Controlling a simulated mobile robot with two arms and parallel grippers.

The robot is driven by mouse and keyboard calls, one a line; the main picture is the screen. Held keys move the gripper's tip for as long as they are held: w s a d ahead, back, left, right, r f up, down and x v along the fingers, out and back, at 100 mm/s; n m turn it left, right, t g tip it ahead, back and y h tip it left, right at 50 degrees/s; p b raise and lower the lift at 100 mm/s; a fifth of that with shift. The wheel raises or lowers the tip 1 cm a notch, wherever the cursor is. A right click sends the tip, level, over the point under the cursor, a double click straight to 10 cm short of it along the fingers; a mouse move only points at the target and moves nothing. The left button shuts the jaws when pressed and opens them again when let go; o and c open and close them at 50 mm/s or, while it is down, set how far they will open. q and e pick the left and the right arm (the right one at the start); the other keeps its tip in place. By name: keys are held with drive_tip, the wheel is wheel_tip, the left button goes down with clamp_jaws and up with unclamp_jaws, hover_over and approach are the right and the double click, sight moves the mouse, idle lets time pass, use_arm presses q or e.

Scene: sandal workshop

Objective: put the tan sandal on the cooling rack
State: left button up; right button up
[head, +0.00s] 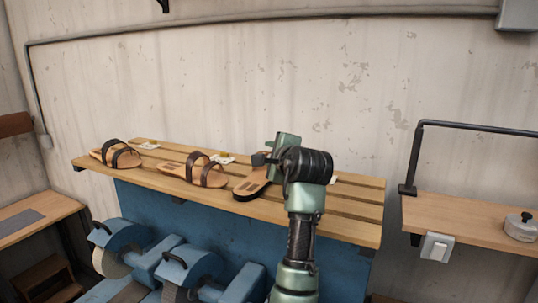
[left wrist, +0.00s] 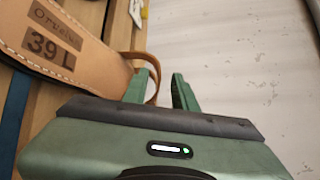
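The tan sandal (head: 252,186) lies on the slatted wooden cooling rack (head: 350,226), third in the row from the left. Its footbed, marked "39 L", and its brown strap fill the upper left of the left wrist view (left wrist: 75,60). My left gripper (head: 270,160) is at the far right part of this sandal and hides some of it in the head view. In the left wrist view its two green fingers (left wrist: 160,90) stand apart, with the strap curving in beside and between them. No firm grip on the strap shows. My right gripper is not in view.
Two sandals with dark straps (head: 118,155) (head: 195,170) lie further left on the rack. Small tags lie behind them. Blue grinding machines (head: 190,268) stand below. A wooden shelf (head: 460,215) with a tin (head: 521,228) and a black rail is at right.

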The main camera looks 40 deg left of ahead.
use_arm(q)
drive_tip(key=b+v, duration=0.5)
drive_tip(key=v, duration=0.5)
drive_tip(key=shift+s+d, duration=0.1)
drive_tip(key=shift+d, duration=0.35)
drive_tip(key=shift+s+d+r, duration=0.2)
drive_tip(key=shift+s+d, duration=0.05)
drive_tip(key=shift+d, duration=0.05)
drive_tip(key=shift+f, duration=0.15)
